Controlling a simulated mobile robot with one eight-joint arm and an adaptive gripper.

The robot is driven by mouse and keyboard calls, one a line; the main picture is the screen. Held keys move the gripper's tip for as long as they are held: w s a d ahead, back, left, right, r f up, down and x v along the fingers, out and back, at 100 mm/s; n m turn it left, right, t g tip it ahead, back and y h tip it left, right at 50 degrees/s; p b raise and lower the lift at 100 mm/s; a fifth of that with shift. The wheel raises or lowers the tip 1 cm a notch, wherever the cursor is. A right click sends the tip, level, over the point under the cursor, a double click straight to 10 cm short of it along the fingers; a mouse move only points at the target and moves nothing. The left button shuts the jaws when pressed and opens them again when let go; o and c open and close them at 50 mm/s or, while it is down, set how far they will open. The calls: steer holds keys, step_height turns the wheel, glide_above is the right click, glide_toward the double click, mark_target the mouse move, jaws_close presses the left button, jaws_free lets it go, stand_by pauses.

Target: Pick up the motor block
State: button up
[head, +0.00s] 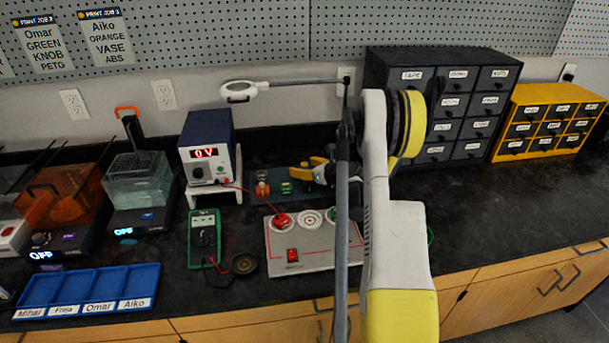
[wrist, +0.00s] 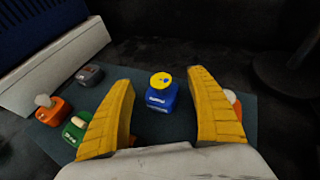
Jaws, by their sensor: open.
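A blue block (wrist: 158,99) with a round yellow top and a white label, seemingly the motor block, stands on a dark teal mat (wrist: 205,148). The label is too small to read surely. In the wrist view my gripper (wrist: 161,80) is open and empty, with the block between and beyond its yellow fingers, apart from both. In the head view my gripper (head: 320,168) is over the right part of the mat (head: 258,198). I cannot make out the blue block there; the gripper and arm cover that area.
On the mat's left stand an orange block (wrist: 54,110), a green block (wrist: 75,130) and a grey block (wrist: 90,75). An orange-and-white thing (wrist: 233,101) is partly hidden behind the right finger. A power supply (head: 208,150) stands left; a grey switch panel (head: 300,258) lies in front.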

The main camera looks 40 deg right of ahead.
steer(key=c, duration=1.3)
steer(key=shift+c, duration=0.2)
steer(key=shift+r, duration=0.15)
